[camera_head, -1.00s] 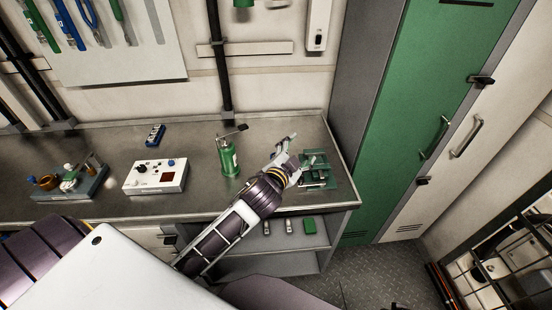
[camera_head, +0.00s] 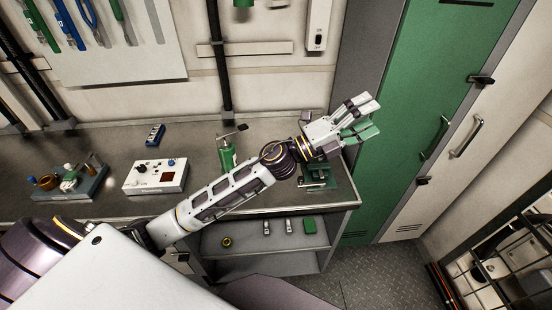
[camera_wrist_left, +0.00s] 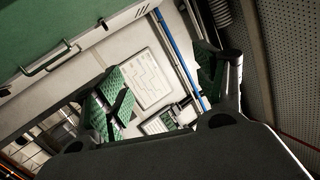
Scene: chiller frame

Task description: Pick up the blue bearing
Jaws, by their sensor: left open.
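No thing that I can surely call the blue bearing shows in these views. My left gripper (camera_head: 362,118) is open and empty in the head view, raised at the right end of the workbench (camera_head: 105,205), in front of the green locker. Its two green-padded fingers are spread apart in the left wrist view (camera_wrist_left: 163,85), with nothing between them. A small dark ring with a yellowish centre (camera_head: 227,241) lies on the shelf below the bench. My right gripper is not in view.
A green bottle-like tool (camera_head: 227,155), a white control box (camera_head: 157,177), a small blue block (camera_head: 155,134) and a tray of parts (camera_head: 82,185) stand on the bench. A green fixture (camera_head: 318,176) is below my left wrist. The green locker (camera_head: 395,130) stands at the right.

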